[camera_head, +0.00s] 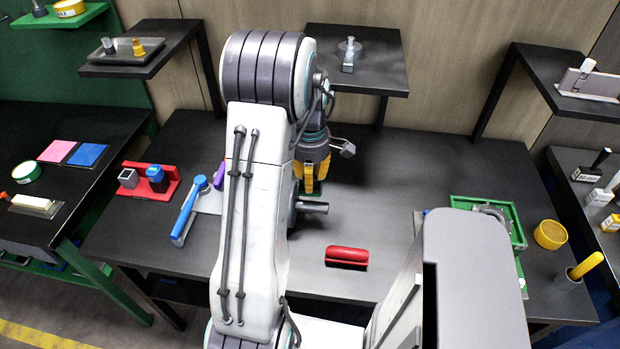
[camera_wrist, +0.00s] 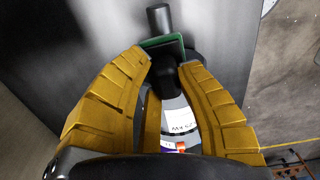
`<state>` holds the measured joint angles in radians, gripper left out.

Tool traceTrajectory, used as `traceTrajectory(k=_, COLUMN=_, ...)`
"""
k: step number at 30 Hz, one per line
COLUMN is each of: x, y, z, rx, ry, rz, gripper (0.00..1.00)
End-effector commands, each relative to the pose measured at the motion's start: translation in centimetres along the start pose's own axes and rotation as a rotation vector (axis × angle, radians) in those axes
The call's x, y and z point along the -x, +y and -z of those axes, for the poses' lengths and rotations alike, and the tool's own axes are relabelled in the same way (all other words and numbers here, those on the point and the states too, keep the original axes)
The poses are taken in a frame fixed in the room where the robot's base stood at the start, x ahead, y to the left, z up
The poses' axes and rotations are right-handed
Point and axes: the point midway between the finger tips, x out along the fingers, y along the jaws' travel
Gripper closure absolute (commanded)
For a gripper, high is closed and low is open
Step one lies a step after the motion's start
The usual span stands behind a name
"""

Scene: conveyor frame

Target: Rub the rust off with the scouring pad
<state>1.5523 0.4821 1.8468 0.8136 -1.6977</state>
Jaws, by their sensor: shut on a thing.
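My gripper (camera_head: 313,178) is over the middle of the dark table, left of centre in the depth of the work area, partly behind my own arm. The pad shows as a narrow green edge at the fingertips, beside a dark cylinder (camera_wrist: 158,18). Whether the pad touches a surface cannot be told. No rust patch can be made out in either view.
A red block-like tool (camera_head: 347,256) lies at the table's front. A green frame (camera_head: 518,237) and a yellow ring (camera_head: 550,235) are at right. The table's back right is clear.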

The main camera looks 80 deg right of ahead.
Motion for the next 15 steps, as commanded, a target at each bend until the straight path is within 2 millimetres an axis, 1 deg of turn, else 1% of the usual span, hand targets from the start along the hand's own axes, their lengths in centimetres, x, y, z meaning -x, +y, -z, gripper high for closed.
traceTrajectory(k=1, x=0.72, y=0.01, z=-0.01, rx=0.0, ry=0.0, rz=-0.001, gripper=1.0)
traceTrajectory(k=3, x=1.0, y=0.0, z=-0.01, rx=0.0, ry=0.0, rz=0.0, gripper=1.0)
traceTrajectory(k=15, x=1.08, y=0.0, z=-0.02, rx=0.0, ry=0.0, rz=0.0, gripper=1.0)
